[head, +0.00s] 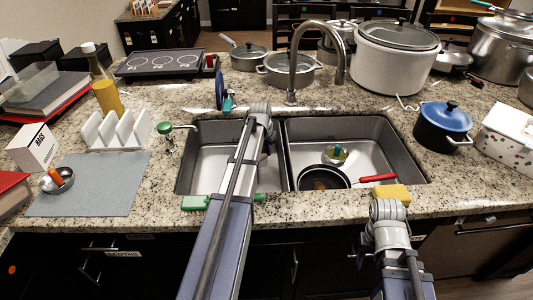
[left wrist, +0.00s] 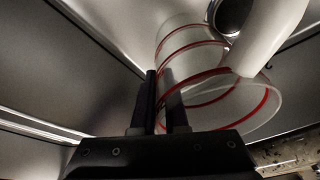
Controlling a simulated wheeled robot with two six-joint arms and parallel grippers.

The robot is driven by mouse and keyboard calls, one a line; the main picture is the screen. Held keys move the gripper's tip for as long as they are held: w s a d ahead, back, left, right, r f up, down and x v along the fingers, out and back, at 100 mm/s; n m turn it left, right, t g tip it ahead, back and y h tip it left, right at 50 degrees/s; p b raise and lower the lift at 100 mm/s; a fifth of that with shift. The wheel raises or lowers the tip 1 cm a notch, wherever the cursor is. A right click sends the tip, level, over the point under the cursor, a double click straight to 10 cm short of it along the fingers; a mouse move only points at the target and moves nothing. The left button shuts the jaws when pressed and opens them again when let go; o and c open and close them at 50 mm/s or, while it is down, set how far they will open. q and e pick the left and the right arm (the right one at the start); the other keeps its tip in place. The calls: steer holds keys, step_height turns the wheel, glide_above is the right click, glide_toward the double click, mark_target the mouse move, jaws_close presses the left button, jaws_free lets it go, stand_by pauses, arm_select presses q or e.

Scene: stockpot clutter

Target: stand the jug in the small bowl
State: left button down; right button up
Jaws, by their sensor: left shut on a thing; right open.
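In the left wrist view, a pale, see-through jug (left wrist: 190,62) with red rings and a thick white handle (left wrist: 270,38) lies tilted in the picture. My left gripper (left wrist: 164,100) is shut on the jug's wall. In the head view my left arm reaches down into the left sink basin, hiding its fingers and the jug. A small metal bowl (head: 67,184) sits on the grey mat (head: 95,192) at the left, with an orange-brown thing in or against it. My right arm shows at the counter's front right; its gripper fingers are not visible.
The left basin (head: 210,165) looks otherwise empty. The right basin holds a black pan (head: 322,178) with a red handle and a small yellowish dish (head: 334,156). A white rack (head: 117,131), an oil bottle (head: 106,92) and the tap (head: 293,60) stand around. The mat's right part is clear.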

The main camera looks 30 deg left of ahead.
arm_select(q)
steer(key=c, duration=0.9)
jaws_free()
steer(key=shift+r, duration=0.1)
steer(key=p+v, duration=1.1)
steer(key=v, duration=0.1)
